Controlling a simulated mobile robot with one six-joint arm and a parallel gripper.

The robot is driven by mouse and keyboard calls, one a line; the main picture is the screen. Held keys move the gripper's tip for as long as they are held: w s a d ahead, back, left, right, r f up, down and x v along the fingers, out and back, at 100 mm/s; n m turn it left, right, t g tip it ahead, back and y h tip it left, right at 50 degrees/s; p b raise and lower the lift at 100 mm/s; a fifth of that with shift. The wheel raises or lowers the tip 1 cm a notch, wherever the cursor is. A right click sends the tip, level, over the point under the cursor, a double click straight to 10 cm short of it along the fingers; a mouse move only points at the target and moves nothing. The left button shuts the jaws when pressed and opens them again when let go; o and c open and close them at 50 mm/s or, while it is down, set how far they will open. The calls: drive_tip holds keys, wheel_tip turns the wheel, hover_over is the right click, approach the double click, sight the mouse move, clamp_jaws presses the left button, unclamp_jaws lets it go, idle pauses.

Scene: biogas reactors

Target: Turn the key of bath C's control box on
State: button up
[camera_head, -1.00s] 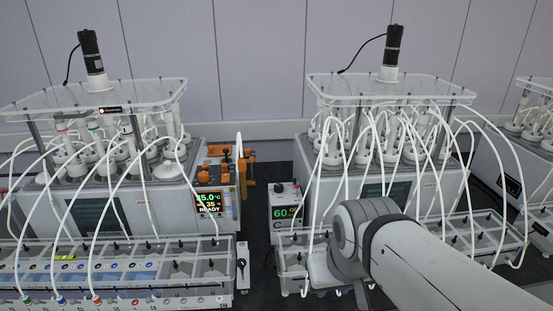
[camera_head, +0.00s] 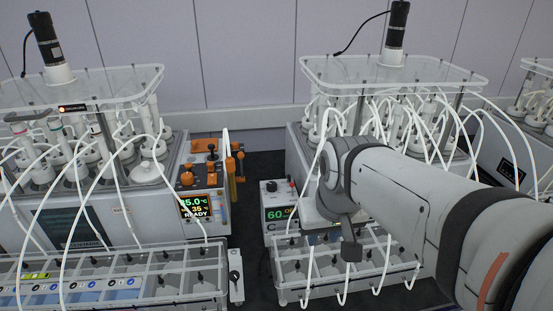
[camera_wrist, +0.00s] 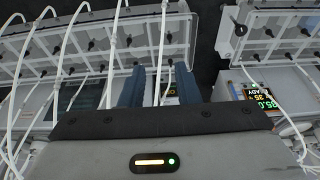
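Bath C's control box (camera_head: 279,208) is a small white box with a green "60" display and a letter C below it. In the head view it stands left of my arm's end. A dark knob and a small red part show at its top; I cannot tell which part is the key. My gripper (camera_wrist: 160,83) shows two blue fingers spread apart in the wrist view, with nothing held between them. In the head view my wrist hides most of the gripper, close to the box's right side.
A clear rack (camera_head: 340,270) with white tubes lies in front of the right reactor. Another rack (camera_head: 110,280) is at left, with a white plate and black switch (camera_head: 235,274) beside it. An orange-knobbed unit (camera_head: 200,190) stands left of the box. A narrow dark gap separates them.

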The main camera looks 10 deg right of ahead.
drive_tip(key=w+r, duration=0.3)
drive_tip(key=w, duration=0.5)
drive_tip(key=g+p, duration=0.2)
drive_tip(key=g, duration=0.1)
approach(289, 176)
drive_tip(key=shift+s+f, duration=0.15)
drive_tip(key=shift+f, duration=0.1)
drive_tip(key=shift+w+f, duration=0.25)
drive_tip(key=shift+f, duration=0.35)
wheel_tip(289, 176, down, 7)
drive_tip(key=shift+p, duration=0.95)
clamp_jaws()
